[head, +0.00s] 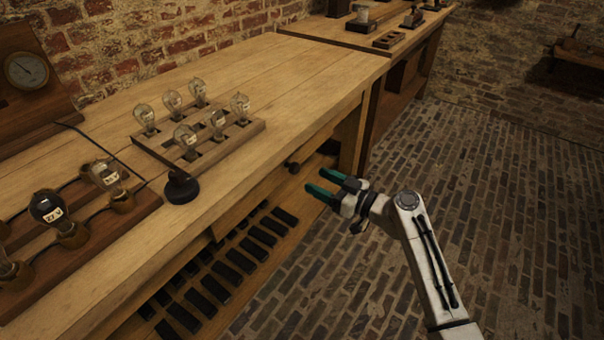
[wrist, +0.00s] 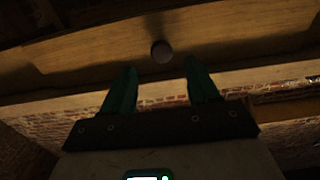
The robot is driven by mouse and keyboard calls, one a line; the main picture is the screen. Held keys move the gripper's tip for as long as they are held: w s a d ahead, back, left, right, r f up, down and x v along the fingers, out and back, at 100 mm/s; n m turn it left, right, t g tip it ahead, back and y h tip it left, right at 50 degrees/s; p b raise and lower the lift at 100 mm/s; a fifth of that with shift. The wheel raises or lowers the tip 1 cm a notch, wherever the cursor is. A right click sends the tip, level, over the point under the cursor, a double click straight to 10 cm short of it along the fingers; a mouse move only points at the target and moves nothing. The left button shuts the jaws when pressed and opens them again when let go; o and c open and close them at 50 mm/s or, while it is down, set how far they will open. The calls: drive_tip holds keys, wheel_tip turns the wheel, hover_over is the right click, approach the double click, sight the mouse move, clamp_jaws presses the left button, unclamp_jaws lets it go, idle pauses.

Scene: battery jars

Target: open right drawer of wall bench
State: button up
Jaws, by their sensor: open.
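The wall bench (head: 225,170) runs along the brick wall on the left of the head view. Under its front edge, near the far end, a dark round knob (head: 293,167) sticks out; most of the drawer front there is hidden by the bench top. In the wrist view the knob (wrist: 162,51) stands on a wooden front (wrist: 95,50), just beyond my fingertips and roughly centred between them. My gripper (head: 315,181) has green fingers, spread apart and empty, pointing at the knob. It does not appear to hold the knob.
A wooden rack of glass bulbs (head: 200,145) and a black round-based object (head: 182,187) stand on the bench. Several dark blocks (head: 240,260) lie on the low shelf. A second bench (head: 350,35) is beyond. The brick floor (head: 500,200) on the right is clear.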

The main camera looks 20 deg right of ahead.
sight(297, 171)
drive_tip(key=shift+x, duration=3.1)
drive_tip(key=shift+a, duration=0.1)
clamp_jaws()
